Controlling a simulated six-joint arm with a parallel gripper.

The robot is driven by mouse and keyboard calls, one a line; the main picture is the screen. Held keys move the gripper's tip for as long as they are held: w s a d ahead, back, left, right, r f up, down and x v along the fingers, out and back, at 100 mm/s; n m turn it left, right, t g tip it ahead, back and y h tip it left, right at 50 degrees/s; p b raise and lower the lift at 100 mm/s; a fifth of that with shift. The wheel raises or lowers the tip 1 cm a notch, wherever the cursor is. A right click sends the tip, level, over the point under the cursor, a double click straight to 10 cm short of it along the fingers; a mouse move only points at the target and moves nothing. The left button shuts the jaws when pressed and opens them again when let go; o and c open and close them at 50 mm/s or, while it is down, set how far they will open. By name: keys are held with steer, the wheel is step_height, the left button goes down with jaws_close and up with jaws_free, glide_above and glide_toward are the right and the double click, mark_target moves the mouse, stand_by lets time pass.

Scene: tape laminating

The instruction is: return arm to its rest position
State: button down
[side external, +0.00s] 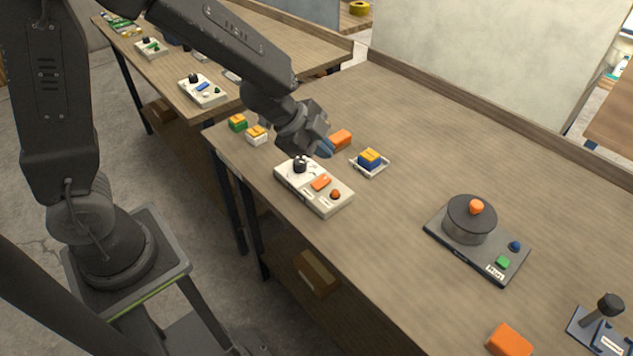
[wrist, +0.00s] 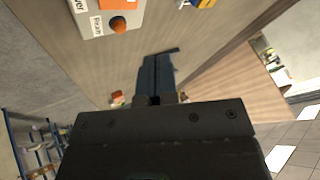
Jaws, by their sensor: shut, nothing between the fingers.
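My gripper (side external: 324,148) hangs over the wooden table (side external: 420,130) near its left end, just behind the white control box (side external: 330,197) in the side view. Its bluish fingers are shut with nothing between them. They also show closed together in the wrist view (wrist: 158,62). The control box has a black knob, an orange button and an orange round knob. Its corner with the round knob (wrist: 118,25) shows at the top of the wrist view. An orange block (side external: 341,139) sits close behind the fingers, partly hidden.
A yellow-topped blue block (side external: 369,158) sits on a small white tray right of the gripper. Green (side external: 238,123) and white (side external: 256,136) yellow-topped blocks are on the left. A lidded pot device (side external: 471,220) stands to the right. The table between is clear.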

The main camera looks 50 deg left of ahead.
steer(key=s+a+r+n+t+y, duration=0.2)
steer(key=s+a+r+n+y, duration=0.15)
steer(key=r+n, duration=0.2)
steer(key=s+a+r+n+t+y, duration=0.2)
steer(key=a+r+n+y, duration=0.15)
steer(key=r, duration=0.35)
steer(key=s+d+n+g+h, duration=0.1)
steer(key=s+d+n+g, duration=0.1)
steer(key=s, duration=0.5)
steer(key=s+d+r+n+g+h, duration=0.1)
steer(key=s+d+n+g+h, duration=0.1)
steer(key=s, duration=0.5)
steer(key=shift+s+r+n+g, duration=0.2)
steer(key=shift+r+n+g, duration=0.1)
steer(key=shift+g, duration=0.1)
